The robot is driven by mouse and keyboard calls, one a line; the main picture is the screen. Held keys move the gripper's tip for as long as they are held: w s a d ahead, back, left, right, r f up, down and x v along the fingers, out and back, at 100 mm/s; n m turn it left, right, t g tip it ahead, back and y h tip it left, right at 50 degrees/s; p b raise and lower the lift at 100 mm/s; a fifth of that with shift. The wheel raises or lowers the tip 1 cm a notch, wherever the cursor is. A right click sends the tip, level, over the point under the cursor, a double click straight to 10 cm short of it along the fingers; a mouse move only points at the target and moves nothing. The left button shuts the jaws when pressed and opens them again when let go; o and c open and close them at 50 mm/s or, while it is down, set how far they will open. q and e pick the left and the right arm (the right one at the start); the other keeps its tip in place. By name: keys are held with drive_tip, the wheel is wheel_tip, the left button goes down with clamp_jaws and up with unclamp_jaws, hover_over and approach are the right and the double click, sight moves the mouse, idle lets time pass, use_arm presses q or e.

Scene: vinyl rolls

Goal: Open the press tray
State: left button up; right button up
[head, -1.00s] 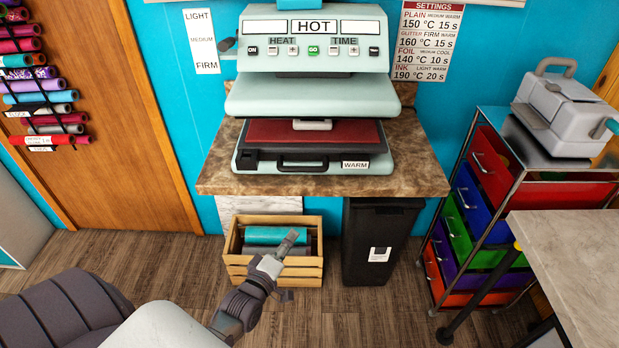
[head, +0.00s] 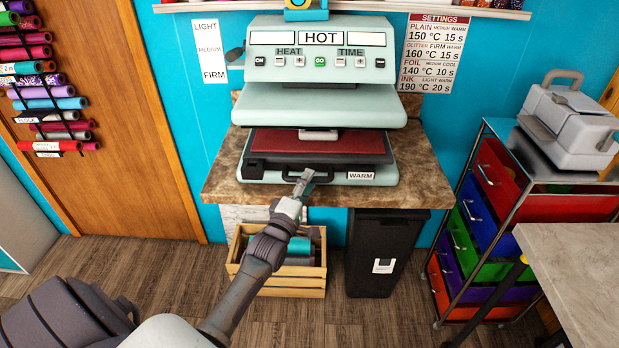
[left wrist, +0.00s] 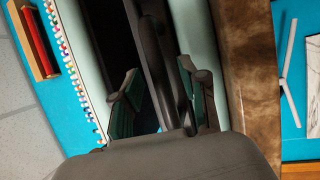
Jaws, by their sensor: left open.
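The heat press (head: 318,60) stands on a brown stone counter, its upper plate above a red-topped tray (head: 390,158). The tray has a dark front with a black handle (head: 326,177) and sits in the pale green base, which bears a WARM label. My left gripper (head: 303,182) is at the left part of this handle and hides some of it. In the left wrist view, my left gripper's two fingers (left wrist: 163,95) are spread apart, with the dark handle bar (left wrist: 168,65) between them. I cannot tell whether they touch it. My right gripper is not in view.
Below the counter (head: 225,185) are a wooden crate (head: 285,292) with rolls and a black bin (head: 378,255). A drawer cart (head: 490,225) and a grey table (head: 585,265) stand at the right. A vinyl roll rack hangs at the left.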

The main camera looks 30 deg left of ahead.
use_arm(q)
drive_tip(key=shift+x, duration=0.8)
clamp_jaws()
